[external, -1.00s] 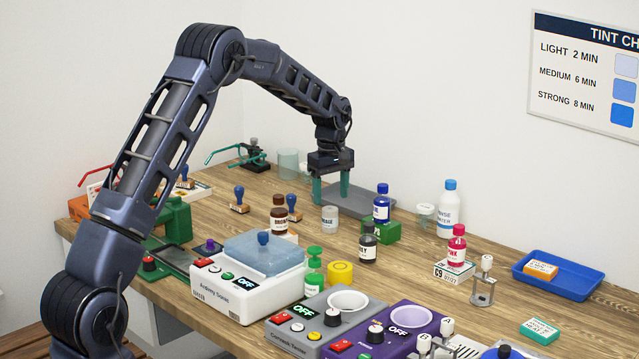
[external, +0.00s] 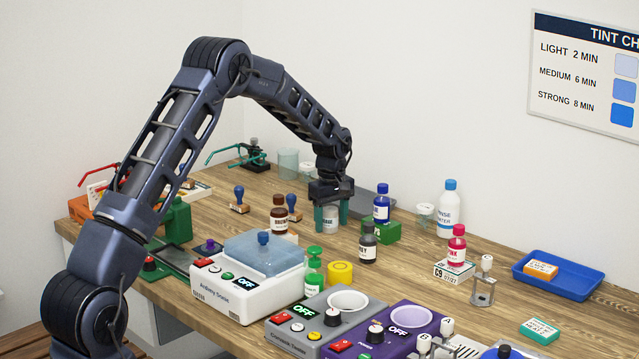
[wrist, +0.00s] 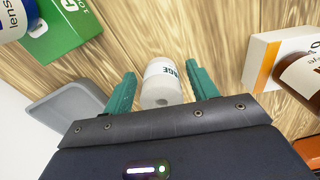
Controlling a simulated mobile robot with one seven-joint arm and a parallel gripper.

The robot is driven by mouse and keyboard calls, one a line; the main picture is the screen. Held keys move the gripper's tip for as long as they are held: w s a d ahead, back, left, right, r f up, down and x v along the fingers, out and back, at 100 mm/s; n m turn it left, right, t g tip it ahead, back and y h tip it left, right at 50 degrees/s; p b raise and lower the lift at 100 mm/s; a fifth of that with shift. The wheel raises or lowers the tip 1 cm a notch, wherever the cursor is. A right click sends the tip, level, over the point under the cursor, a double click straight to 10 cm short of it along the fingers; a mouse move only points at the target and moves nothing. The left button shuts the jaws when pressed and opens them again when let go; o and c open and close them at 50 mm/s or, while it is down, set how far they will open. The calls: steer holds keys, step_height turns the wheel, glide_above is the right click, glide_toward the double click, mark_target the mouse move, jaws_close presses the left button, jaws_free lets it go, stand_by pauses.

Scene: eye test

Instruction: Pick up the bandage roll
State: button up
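The bandage roll (external: 330,217) is a small white cylinder with a printed label, standing upright on the wooden table. In the wrist view the bandage roll (wrist: 162,84) lies between the two teal fingers, with a gap visible at its sides. My gripper (external: 330,222) is lowered around it, one finger on each side, and is open. In the wrist view my gripper (wrist: 161,88) shows its fingers spread wider than the roll. The fingers partly hide the roll in the external view.
A grey tray (external: 372,200) lies behind the gripper. A blue-capped bottle (external: 381,205) on a green box (external: 382,231) and a dark bottle (external: 368,246) stand to the right. A brown bottle (external: 279,215) and a blue-handled stamp (external: 292,207) stand to the left.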

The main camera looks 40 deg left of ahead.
steer(key=c, duration=0.8)
steer(key=shift+c, duration=0.2)
steer(key=shift+r, duration=0.1)
